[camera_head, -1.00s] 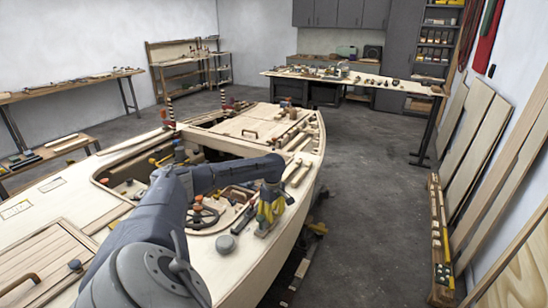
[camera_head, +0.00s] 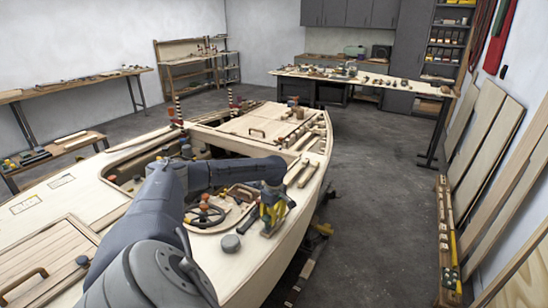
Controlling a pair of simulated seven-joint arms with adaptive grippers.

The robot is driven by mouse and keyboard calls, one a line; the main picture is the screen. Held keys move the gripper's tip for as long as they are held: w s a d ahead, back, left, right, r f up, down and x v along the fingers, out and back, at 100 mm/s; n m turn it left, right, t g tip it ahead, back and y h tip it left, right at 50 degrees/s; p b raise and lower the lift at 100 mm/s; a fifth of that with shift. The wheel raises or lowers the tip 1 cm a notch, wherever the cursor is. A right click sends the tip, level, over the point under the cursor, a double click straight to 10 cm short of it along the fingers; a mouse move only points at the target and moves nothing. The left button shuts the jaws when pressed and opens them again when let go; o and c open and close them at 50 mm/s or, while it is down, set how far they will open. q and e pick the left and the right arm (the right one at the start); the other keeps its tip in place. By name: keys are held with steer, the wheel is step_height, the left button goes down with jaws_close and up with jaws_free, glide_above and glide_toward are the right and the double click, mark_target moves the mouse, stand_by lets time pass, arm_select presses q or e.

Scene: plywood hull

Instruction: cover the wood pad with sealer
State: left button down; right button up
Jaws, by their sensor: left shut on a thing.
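My left gripper (camera_head: 272,190) is at the right side of the boat's deck, past the steering wheel. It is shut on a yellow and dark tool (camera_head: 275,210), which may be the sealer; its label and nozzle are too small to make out. My right gripper is not in view.
The plywood boat (camera_head: 240,275) fills the left and middle. A grey round knob (camera_head: 230,243) and a steering wheel (camera_head: 205,216) are close to the tool. Wooden blocks lie farther along the deck. Boards (camera_head: 490,140) lean at the right wall; floor (camera_head: 375,200) between is clear.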

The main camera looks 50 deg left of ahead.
arm_select(q)
steer(key=shift+w+a+f, duration=0.15)
steer(key=shift+w+f, duration=0.2)
steer(key=shift+w, duration=0.35)
steer(key=shift+w+a+r, duration=0.1)
steer(key=shift+w+a, duration=0.35)
steer(key=shift+w, duration=0.6)
steer(key=shift+w+a+r, duration=0.15)
steer(key=shift+w+a, duration=0.35)
steer(key=shift+w, duration=0.55)
steer(key=shift+w+a+r, duration=0.1)
steer(key=shift+w+a, duration=0.35)
steer(key=shift+w, duration=0.6)
steer(key=shift+w+a, duration=0.35)
steer(key=shift+w, duration=0.4)
steer(key=shift+w+a, duration=0.35)
steer(key=shift+w, duration=0.35)
steer(key=shift+w+a, duration=0.35)
steer(key=shift+w, duration=0.4)
steer(key=shift+r, duration=2.95)
steer(key=shift+r, duration=0.1)
steer(key=shift+r, duration=1.4)
